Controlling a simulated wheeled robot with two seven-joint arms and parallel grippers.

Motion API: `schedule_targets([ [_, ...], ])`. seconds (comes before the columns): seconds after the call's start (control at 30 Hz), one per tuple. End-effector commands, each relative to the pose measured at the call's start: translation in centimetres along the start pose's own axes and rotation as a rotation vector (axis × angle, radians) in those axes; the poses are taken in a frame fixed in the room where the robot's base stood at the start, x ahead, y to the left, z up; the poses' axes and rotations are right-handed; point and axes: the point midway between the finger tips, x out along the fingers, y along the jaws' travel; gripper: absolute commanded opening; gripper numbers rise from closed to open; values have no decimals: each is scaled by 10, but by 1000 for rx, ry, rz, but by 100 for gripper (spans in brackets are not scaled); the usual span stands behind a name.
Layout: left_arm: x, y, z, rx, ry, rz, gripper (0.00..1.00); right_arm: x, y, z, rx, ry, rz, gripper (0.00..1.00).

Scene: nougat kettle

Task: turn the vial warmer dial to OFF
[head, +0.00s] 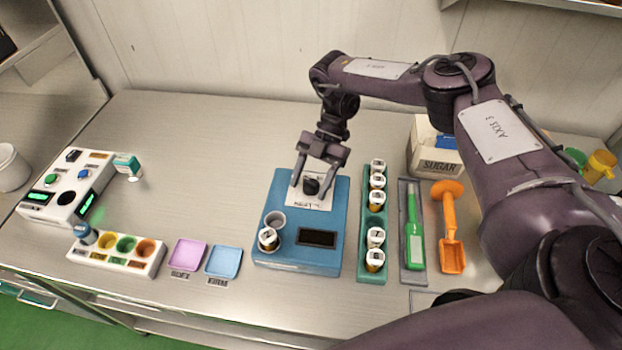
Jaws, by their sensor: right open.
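The vial warmer (333,262) is a blue box in the middle of the table, with a dark display (317,238) on its front part. Its black dial (311,186) sits on a white label plate (297,200) at the back of its top. A vial with a numbered white cap (268,239) stands at its left side, near an open round well (275,219). My right gripper (313,188) points down over the dial, open, with its fingers on either side of it. I cannot tell whether they touch it. The label's markings are too small to read. My left gripper is not in view.
A green rack (363,250) with several capped vials stands right of the warmer. A green tool in a grey tray (402,272) and an orange scoop (452,230) lie further right. Pink (187,254) and blue (224,262) dishes lie left.

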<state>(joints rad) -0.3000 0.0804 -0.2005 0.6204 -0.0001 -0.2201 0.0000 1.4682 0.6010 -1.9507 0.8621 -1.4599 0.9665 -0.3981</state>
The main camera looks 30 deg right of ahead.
Motion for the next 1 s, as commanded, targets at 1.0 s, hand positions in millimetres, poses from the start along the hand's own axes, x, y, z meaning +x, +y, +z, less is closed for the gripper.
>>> schedule_targets([
  [1.0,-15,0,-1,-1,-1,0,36,-78,0,-2,1,-1,0,57],
])
